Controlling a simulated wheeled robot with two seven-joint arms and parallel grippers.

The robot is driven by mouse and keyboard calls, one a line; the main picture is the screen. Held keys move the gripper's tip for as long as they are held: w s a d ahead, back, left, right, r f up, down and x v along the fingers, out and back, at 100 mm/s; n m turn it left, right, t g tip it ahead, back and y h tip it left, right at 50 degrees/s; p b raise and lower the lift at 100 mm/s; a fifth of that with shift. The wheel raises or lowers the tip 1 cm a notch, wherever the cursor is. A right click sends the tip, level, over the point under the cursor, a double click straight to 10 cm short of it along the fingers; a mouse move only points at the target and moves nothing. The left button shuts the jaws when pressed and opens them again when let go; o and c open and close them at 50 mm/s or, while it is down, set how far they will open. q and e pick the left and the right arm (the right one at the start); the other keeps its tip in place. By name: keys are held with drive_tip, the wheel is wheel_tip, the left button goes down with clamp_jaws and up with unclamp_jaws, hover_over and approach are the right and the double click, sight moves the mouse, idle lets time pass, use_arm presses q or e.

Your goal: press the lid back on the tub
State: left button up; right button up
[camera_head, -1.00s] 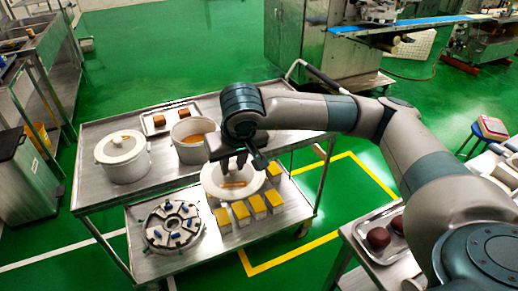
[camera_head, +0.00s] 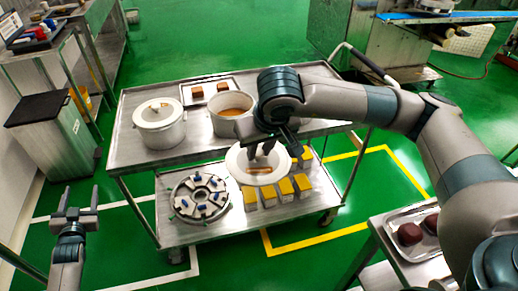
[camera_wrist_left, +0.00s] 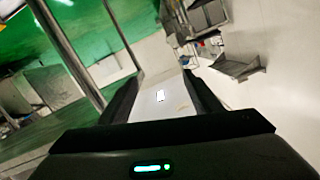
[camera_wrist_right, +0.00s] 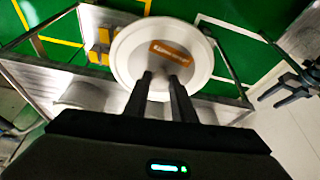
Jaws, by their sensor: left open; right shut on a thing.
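The open white tub (camera_head: 214,125) stands on the cart's upper shelf with orange-brown filling showing. The round white lid (camera_head: 237,172) with a brown label is in my right gripper (camera_head: 262,152), in front of the tub and apart from it, past the shelf's front edge. In the right wrist view the lid (camera_wrist_right: 128,62) lies at the shut right fingers (camera_wrist_right: 162,78); their exact hold is hidden. My left gripper (camera_head: 75,214) is open and empty at the lower left, over the floor.
A second white tub (camera_head: 158,132), lidded, stands to the left on the cart (camera_head: 195,162). Behind is a tray (camera_head: 184,94) with brown blocks. The lower shelf holds a round fixture (camera_head: 201,197) and several yellow-topped blocks (camera_head: 285,187). A bin (camera_head: 60,150) stands at the left.

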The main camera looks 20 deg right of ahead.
sight(261, 158)
drive_tip(key=shift+f+b, duration=0.55)
drive_tip(key=shift+f, duration=0.1)
use_arm(q)
drive_tip(key=s+d+f+g+b, duration=0.1)
drive_tip(key=s+d+f+g, duration=0.25)
drive_tip(key=s+f, duration=0.95)
drive_tip(key=s+d+f+g, duration=0.2)
drive_tip(key=s+d+f, duration=0.5)
drive_tip(key=f, duration=1)
use_arm(e)
drive_tip(key=shift+f, duration=0.55)
drive_tip(key=shift+f+b, duration=0.55)
drive_tip(key=shift+b, duration=0.05)
use_arm(q)
drive_tip(key=s+d+f+g, duration=0.1)
drive_tip(key=s+f, duration=0.4)
drive_tip(key=s, duration=0.5)
drive_tip(key=s+d+f+g+h, duration=0.1)
drive_tip(key=s+d+f, duration=0.2)
drive_tip(key=s, duration=0.7)
drive_tip(key=s+d+f+n+g, duration=0.1)
drive_tip(key=s+f+g, duration=0.1)
drive_tip(key=s+f, duration=0.5)
drive_tip(key=s, duration=0.3)
drive_tip(key=shift+s+d+f+b, duration=0.2)
drive_tip(key=shift+d+f+b, duration=0.1)
drive_tip(key=shift+d+b, duration=0.1)
use_arm(e)
drive_tip(key=shift+f, duration=0.4)
